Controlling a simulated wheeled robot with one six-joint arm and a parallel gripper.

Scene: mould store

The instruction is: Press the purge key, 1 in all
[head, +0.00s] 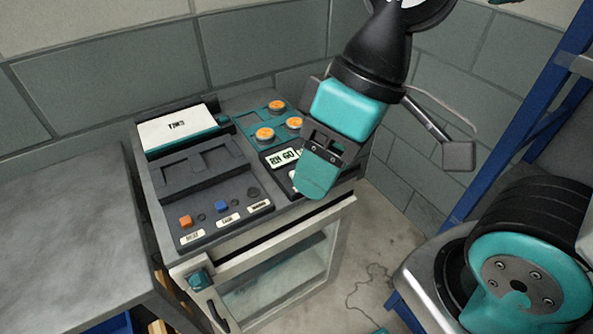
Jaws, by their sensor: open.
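A cabinet-like machine (160,180) stands against the wall, with a control panel on its top. Along the panel's front edge are an orange key (186,221), a blue key (221,207) and a dark key (253,192), each with a small white label. The labels are too small to read surely, so I cannot tell which is the purge key. My gripper (318,176), teal and black, is open over the panel's right front corner, right of the three keys. It hides part of that corner; whether it touches anything there I cannot tell.
A white-topped box (178,128) sits at the machine's back left. Several orange round pieces (265,134) sit on a teal plate behind a small display (283,157). A grey bench (65,225) is at left, a blue rack (520,110) at right. The space above the keys is clear.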

